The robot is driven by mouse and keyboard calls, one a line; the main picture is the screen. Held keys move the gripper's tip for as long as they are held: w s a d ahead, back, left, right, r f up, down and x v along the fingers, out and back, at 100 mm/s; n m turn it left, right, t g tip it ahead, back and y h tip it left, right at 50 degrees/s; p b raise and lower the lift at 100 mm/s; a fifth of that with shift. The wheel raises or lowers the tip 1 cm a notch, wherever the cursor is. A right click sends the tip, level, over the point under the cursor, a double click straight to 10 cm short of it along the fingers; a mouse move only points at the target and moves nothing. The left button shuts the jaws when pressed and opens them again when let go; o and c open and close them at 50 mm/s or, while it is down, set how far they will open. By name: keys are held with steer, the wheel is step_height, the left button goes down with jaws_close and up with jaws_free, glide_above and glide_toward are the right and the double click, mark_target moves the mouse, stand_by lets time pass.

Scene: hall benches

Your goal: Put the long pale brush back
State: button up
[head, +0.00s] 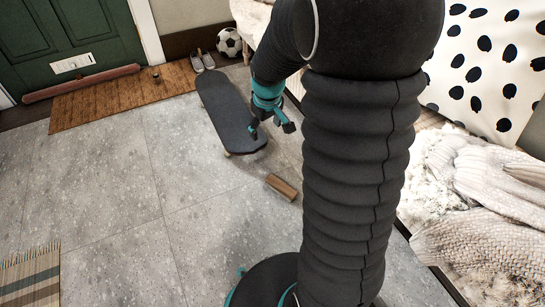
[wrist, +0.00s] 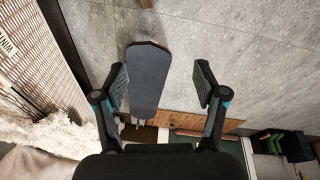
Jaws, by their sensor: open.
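A brown wooden block-like piece (head: 283,187) lies on the grey tiled floor, just in front of the skateboard. It may be the brush, but I cannot make out bristles. Part of a brown piece (wrist: 147,3) also shows at the top edge of the wrist view. My gripper (head: 272,127) hangs over the near end of the skateboard, behind the wooden piece in the head view. In the wrist view its fingers (wrist: 162,83) are spread wide with nothing between them. My arm hides part of the floor and bench.
A dark skateboard (head: 228,110) lies below my gripper. A brown doormat (head: 120,98), shoes (head: 202,61) and a football (head: 228,42) are near the green door (head: 62,35). A bench with pale fur throws (head: 465,205) lines the right. The left floor is clear up to a striped rug (head: 32,278).

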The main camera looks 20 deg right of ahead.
steer(key=s+a+r+m+t, duration=0.1)
steer(key=s+a+r, duration=0.3)
steer(key=s+r, duration=0.3)
steer(key=s+a+r+m+t, duration=0.1)
steer(key=s+a+r, duration=0.3)
steer(key=s, duration=1.1)
step_height(320, 180, up, 3)
steer(key=shift+s+r+m+t, duration=0.2)
steer(key=shift+s+m+t, duration=0.1)
steer(key=shift+s+t, duration=0.15)
